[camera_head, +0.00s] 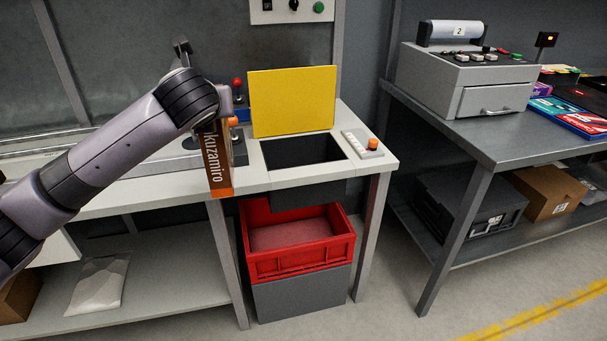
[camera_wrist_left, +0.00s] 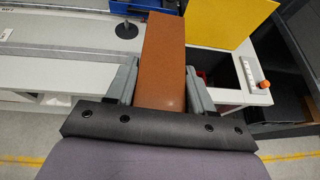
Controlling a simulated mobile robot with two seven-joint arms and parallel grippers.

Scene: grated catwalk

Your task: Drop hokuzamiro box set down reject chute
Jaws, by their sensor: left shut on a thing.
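The hokuzamiro box set (camera_head: 218,162) is a brown and orange box with white lettering, held upright in the head view. It also shows as a brown face between the fingers in the left wrist view (camera_wrist_left: 164,65). My left gripper (camera_wrist_left: 160,85) is shut on it, just left of the reject chute. The reject chute is a dark rectangular opening (camera_head: 302,150) in the bench top with a raised yellow flap (camera_head: 292,102) behind it. The left fingers are largely hidden behind the arm and box in the head view. My right gripper is not in view.
A red crate (camera_head: 298,262) stands below the chute on a grey base. A small control box with an orange knob (camera_head: 362,144) sits right of the opening. A grey machine (camera_head: 465,80) stands on the right-hand table. A blue bin (camera_wrist_left: 140,5) lies behind the box.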

